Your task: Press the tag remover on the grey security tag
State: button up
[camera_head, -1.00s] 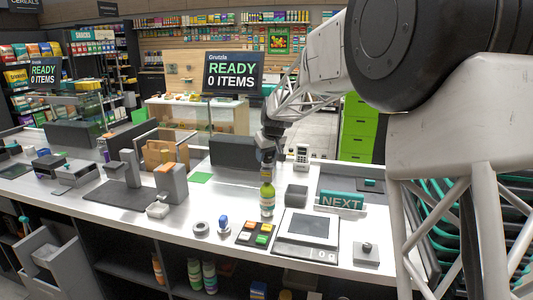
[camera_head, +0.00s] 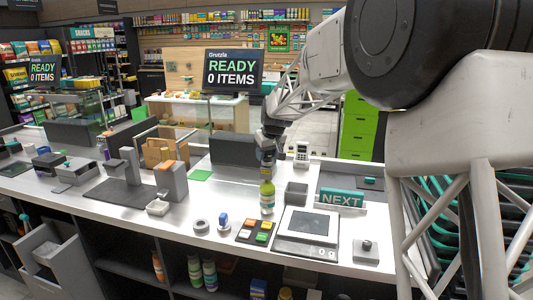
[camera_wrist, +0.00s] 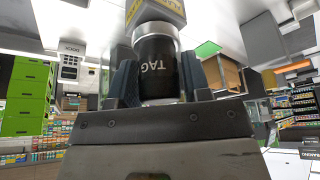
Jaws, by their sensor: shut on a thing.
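My gripper (camera_wrist: 160,82) is shut on a black cylinder marked "TAG", the tag remover (camera_wrist: 158,68). A grey block with yellow lettering (camera_wrist: 155,12) shows at its far end in the wrist view; I cannot tell whether this is part of the remover. In the head view my gripper (camera_head: 267,150) points down above a green bottle (camera_head: 267,197) standing on the white counter. The held remover is in line over the bottle's top, and I cannot tell touching from a small gap. The grey security tag is not clearly made out; the bottle's neck is mostly hidden.
In front is a pad of coloured buttons (camera_head: 255,232). A card terminal (camera_head: 301,153) stands behind.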

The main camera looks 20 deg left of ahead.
jog(key=shift+f, duration=0.65)
dwell(1.5)
jog(key=shift+r, duration=0.1)
jog(key=shift+r, duration=3.05)
jog(key=shift+w, duration=0.1)
